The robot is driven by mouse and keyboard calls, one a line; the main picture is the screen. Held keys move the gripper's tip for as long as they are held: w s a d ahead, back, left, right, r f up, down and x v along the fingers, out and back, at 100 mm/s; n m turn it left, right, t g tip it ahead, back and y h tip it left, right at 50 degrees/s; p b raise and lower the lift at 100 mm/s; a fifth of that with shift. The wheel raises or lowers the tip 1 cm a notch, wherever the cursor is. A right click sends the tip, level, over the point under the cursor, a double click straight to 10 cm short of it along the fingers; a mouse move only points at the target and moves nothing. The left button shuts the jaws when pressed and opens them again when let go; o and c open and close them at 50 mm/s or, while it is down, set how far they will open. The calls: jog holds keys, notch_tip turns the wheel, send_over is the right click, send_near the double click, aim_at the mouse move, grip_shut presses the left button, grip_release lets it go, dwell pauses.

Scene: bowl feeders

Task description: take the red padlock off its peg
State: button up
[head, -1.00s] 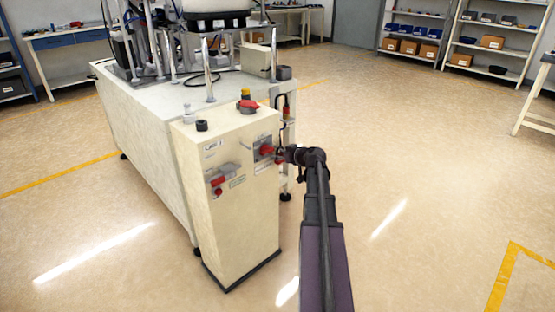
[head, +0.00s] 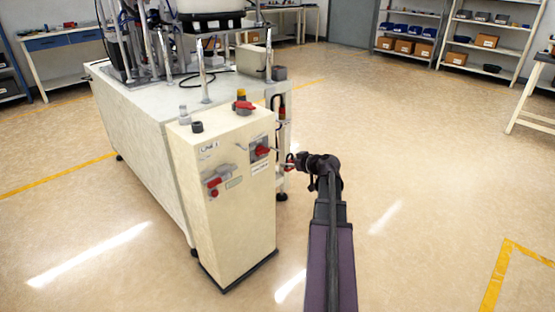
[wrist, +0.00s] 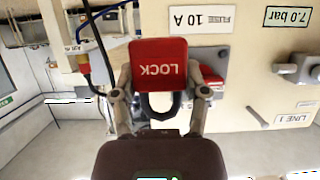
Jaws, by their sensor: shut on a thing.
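The red padlock (wrist: 158,65) fills the middle of the wrist view, its lettering LOCK upside down and its dark shackle toward my gripper's palm. My gripper (wrist: 160,92) is shut on it, one finger at each side. In the head view the padlock (head: 290,162) is a small red patch at the tip of my gripper (head: 294,161), to the right of the cream cabinet and apart from its face. A thin pale peg (wrist: 258,117) sticks out of the panel in the wrist view, clear of the shackle.
The cream cabinet (head: 225,225) carries a red rotary handle (head: 260,153) beside the padlock and a red-handled switch (head: 217,181) on its front. A red knob (head: 243,105) is on top. The feeder table (head: 130,140) stands behind. Open floor lies to the right.

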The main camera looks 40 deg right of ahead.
jog(key=s, duration=1)
jog(key=shift+s+d, duration=0.35)
jog(key=shift+d, duration=0.05)
jog(key=shift+r, duration=0.1)
